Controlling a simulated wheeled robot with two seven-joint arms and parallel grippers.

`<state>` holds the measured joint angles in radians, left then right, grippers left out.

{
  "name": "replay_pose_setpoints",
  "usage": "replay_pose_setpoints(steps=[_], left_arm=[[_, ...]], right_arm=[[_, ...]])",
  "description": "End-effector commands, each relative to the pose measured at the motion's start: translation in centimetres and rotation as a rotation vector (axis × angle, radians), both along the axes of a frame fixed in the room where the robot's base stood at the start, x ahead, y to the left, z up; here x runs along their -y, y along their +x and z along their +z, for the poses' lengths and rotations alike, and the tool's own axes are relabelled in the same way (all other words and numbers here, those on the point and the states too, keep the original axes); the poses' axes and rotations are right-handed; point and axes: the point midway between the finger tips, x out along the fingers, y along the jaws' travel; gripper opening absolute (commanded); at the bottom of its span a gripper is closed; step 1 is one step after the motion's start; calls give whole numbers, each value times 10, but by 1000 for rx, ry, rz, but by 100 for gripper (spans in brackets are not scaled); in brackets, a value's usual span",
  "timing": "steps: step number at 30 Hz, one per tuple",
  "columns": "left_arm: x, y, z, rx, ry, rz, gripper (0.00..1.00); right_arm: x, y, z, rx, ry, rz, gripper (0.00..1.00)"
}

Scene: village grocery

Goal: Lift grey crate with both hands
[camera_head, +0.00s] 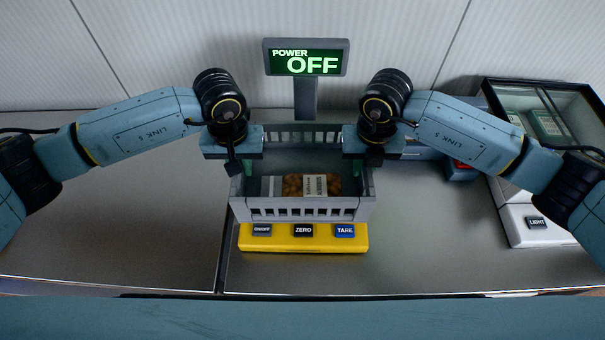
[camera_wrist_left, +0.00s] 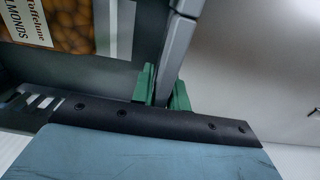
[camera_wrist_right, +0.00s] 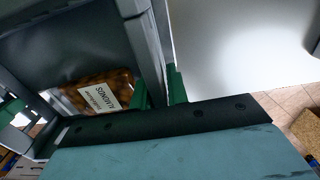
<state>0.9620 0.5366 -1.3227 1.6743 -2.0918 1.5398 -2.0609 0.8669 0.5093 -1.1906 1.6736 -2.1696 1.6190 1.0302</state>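The grey crate (camera_head: 304,215) is upright at the yellow scale (camera_head: 303,244), above its button strip; whether it rests on the scale is hidden. A bag of almonds (camera_head: 307,186) lies inside it, and its label shows in the left wrist view (camera_wrist_left: 110,22) and right wrist view (camera_wrist_right: 105,98). My left gripper (camera_wrist_left: 164,90) has its green fingers on both sides of the crate's left wall, shut on it. My right gripper (camera_wrist_right: 159,90) is shut the same way on the right wall. The finger tips are partly hidden by the crate walls.
The scale's display (camera_head: 306,60) reads "POWER OFF" on a post behind the crate. A glass-topped case (camera_head: 545,105) stands at the right, with a white unit bearing a LIGHT button (camera_head: 537,222). The metal counter (camera_head: 120,230) is clear at the left.

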Motion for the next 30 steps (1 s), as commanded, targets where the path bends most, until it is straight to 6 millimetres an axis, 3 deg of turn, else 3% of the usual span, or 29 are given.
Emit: replay_pose_setpoints(steps=[3, 20, 30], left_arm=[[0, 0, 0, 0, 0, 0, 0], [0, 1, 3, 2, -1, 0, 0], [0, 1, 24, 2, -1, 0, 0]], right_arm=[[0, 0, 0, 0, 0, 0, 0], [0, 1, 3, 2, 1, 0, 0], [0, 1, 24, 2, 1, 0, 0]])
